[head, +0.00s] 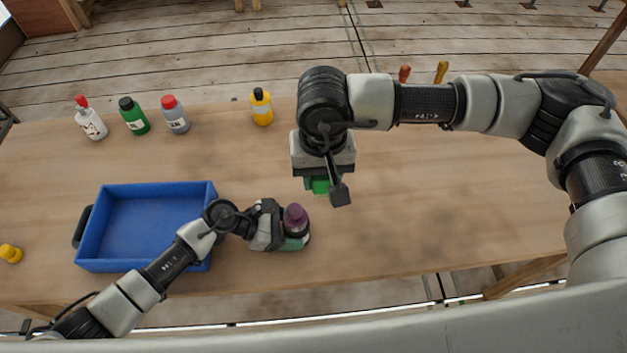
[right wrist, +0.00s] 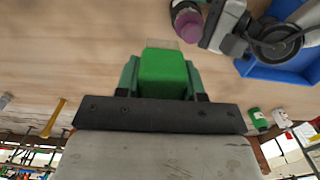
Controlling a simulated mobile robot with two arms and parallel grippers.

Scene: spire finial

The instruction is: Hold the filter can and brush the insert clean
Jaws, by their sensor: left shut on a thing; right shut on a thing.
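The filter can (head: 306,229) is near the front middle of the table, with a rounded purple insert (head: 295,214) showing at its top. My left gripper (head: 292,238) is shut on the can from its left side and hides much of it. My right gripper (head: 320,187) is shut on a green block-like handle, taken as the brush (right wrist: 163,72), with a pale bristle-like end (right wrist: 166,45) beyond it. The brush is above the table, behind and right of the can, apart from it. The purple insert also shows in the right wrist view (right wrist: 187,22).
A blue tray (head: 150,187) stands left of the can, under my left arm. Several bottles, including a yellow one (head: 262,108), stand along the back. Two tool handles (head: 441,72) show at the far edge. A small yellow item (head: 10,254) is at far left. The right tabletop is clear.

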